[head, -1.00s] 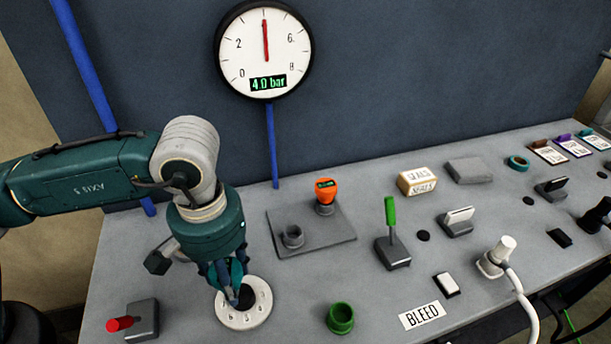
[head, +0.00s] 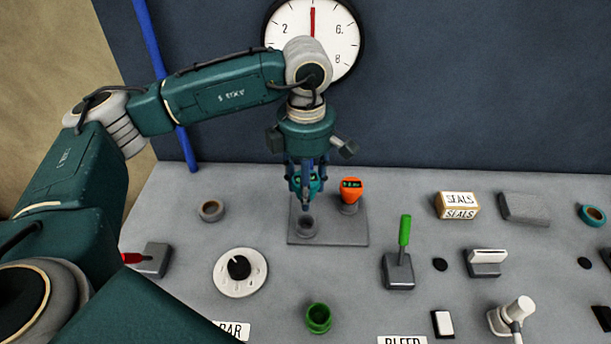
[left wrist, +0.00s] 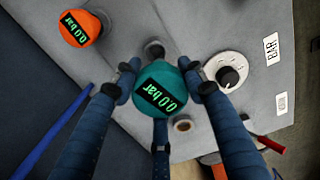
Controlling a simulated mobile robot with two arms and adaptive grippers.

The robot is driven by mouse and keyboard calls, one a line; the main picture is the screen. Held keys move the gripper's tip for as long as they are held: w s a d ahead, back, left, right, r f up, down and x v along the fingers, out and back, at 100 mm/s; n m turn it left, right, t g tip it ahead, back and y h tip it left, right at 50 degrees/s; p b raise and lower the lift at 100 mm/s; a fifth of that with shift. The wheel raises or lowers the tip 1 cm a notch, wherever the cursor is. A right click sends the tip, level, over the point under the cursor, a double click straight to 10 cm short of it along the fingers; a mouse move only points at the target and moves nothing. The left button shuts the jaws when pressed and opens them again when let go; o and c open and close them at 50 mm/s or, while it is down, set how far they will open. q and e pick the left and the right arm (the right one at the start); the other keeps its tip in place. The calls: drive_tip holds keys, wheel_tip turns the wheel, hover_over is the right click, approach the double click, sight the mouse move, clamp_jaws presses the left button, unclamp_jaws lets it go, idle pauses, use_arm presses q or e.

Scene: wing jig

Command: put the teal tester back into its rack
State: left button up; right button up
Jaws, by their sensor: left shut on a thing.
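The teal tester (head: 309,184) is held upright between the fingers of my left gripper (head: 306,190). In the left wrist view the teal tester (left wrist: 162,88) faces the camera, its display reading 0.0 bar. The grey rack (head: 350,236) stands below. Its left socket (head: 308,227) looks empty, and the tester's lower end hangs above it, apparently not inserted. That socket also shows in the left wrist view (left wrist: 154,49). The orange tester (head: 351,187) sits in the right socket. My right gripper is not in view.
A dial (head: 240,272), a tan ring (head: 211,210) and a green cup (head: 318,319) lie around the rack's left and front. A green-handled lever (head: 402,255) stands to its right. A pressure gauge (head: 345,50) hangs on the wall behind.

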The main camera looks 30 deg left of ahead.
use_arm(q)
drive_tip(key=shift+w+a+r+n, duration=0.2)
drive_tip(key=shift+w+n, duration=0.3)
drive_tip(key=shift+n, duration=0.6)
drive_tip(key=shift+f+n, duration=0.1)
drive_tip(key=shift+n, duration=0.2)
drive_tip(key=shift+f, duration=0.35)
wheel_tip(320, 180, down, 6)
drive_tip(key=b, duration=0.3)
drive_tip(key=shift+r, duration=0.25)
drive_tip(key=shift+f+b, duration=0.25)
drive_tip(key=shift+b, duration=0.3)
drive_tip(key=shift+f, duration=0.1)
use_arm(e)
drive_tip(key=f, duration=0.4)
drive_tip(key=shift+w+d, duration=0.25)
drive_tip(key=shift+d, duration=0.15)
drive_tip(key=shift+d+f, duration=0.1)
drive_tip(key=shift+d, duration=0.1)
use_arm(q)
drive_tip(key=shift+f+b, duration=0.2)
drive_tip(key=shift+b, duration=0.25)
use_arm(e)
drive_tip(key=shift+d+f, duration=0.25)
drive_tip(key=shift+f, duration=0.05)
